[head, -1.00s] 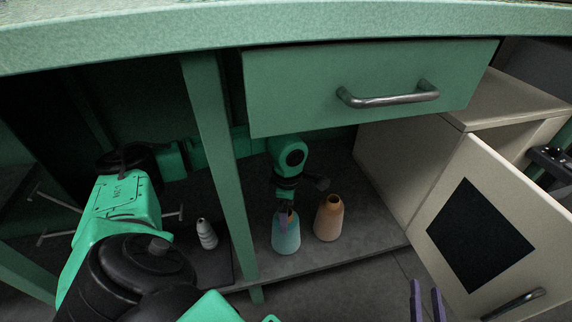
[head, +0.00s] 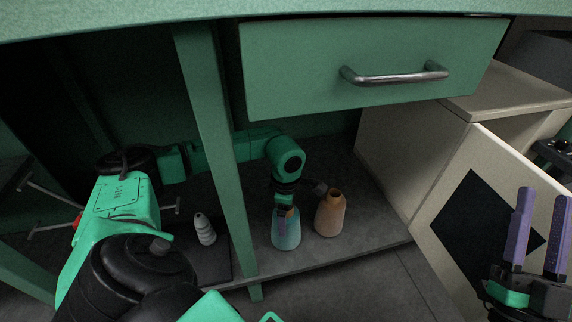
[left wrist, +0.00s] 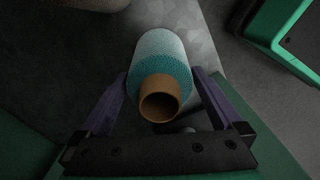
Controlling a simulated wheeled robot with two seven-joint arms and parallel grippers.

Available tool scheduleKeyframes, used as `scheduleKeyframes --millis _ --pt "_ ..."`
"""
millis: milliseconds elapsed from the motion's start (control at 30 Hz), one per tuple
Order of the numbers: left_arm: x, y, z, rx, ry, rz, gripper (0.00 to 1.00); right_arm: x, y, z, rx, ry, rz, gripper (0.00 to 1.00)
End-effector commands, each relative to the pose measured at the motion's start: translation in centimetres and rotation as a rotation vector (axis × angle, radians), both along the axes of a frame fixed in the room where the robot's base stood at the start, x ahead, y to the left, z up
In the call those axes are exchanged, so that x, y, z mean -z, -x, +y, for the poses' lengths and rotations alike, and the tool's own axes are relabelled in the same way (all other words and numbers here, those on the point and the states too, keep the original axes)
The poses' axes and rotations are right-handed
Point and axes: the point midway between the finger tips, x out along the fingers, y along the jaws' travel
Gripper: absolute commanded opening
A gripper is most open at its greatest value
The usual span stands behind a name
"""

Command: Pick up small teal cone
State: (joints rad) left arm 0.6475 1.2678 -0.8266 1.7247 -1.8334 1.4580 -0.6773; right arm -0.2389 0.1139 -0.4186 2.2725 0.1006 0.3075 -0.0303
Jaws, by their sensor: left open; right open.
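The small teal cone (head: 286,233) stands upright on the low shelf under the green bench, with a brown core at its top. It also shows in the left wrist view (left wrist: 160,55), with its open brown tube end toward the camera. My left gripper (head: 284,212) reaches down over it from above. In the left wrist view its purple fingers lie one on each side of the cone, open; I cannot tell whether they touch it. My right gripper (head: 538,235) is open and empty at the right, in front of the cabinet door.
An orange-tan cone (head: 329,213) stands close to the right of the teal one. A grey-white cone (head: 204,229) stands left of the bench's green post (head: 208,140). A drawer (head: 370,70) overhangs the shelf. A cream cabinet door (head: 465,262) stands open at right.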

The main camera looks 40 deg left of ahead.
Motion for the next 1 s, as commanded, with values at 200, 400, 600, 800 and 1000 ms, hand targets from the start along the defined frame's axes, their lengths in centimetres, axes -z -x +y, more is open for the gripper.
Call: scheduleKeyframes --millis 200,400,600,800,1000 --pt "0.19 0.0 -0.01 0.0 0.0 0.0 1.0 -0.97 0.28 -0.16 0.004 -0.006 -0.031 0.5" --pt "0.18 -0.01 0.0 0.0 0.0 0.0 0.54 -0.93 0.27 -0.15 0.004 -0.006 -0.029 0.5" --pt "0.14 -0.03 -0.02 0.0 0.0 -0.001 0.06 -0.93 0.27 -0.16 0.004 -0.005 -0.028 0.5" --pt "0.07 -0.04 -0.01 0.0 0.0 -0.001 0.06 -0.94 0.25 -0.17 0.004 -0.006 -0.028 0.5" --pt "-0.5 -0.06 0.0 0.0 0.0 -0.002 0.06 -0.07 -0.14 -0.01 -0.002 -0.004 0.011 0.5"
